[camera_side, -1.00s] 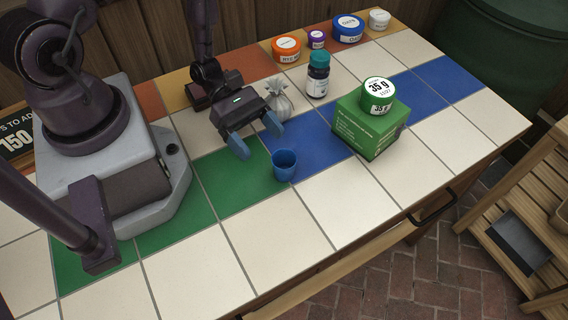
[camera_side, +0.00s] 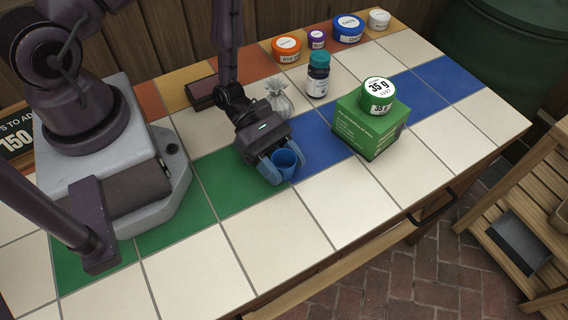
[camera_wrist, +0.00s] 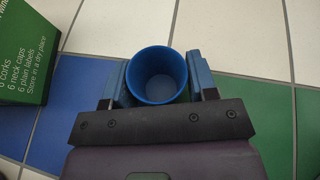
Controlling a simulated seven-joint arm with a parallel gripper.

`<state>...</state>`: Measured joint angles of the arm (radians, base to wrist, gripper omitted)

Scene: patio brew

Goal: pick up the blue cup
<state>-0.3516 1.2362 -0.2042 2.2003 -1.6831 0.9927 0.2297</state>
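The blue cup (camera_side: 286,160) stands upright on the tiled counter. It is between the two blue fingers of my gripper (camera_side: 282,170), which reach down on either side of it. In the wrist view the cup (camera_wrist: 157,76) is empty and sits between the fingertips of my gripper (camera_wrist: 160,82). The fingers are very close to the cup's sides; I cannot tell whether they press on it. Part of the cup's side is hidden by the near finger in the side view.
A green box (camera_side: 370,128) with a white-and-green tin (camera_side: 378,96) on it stands to the right. Several tins, including an orange one (camera_side: 286,50), line the back. The counter's front is clear.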

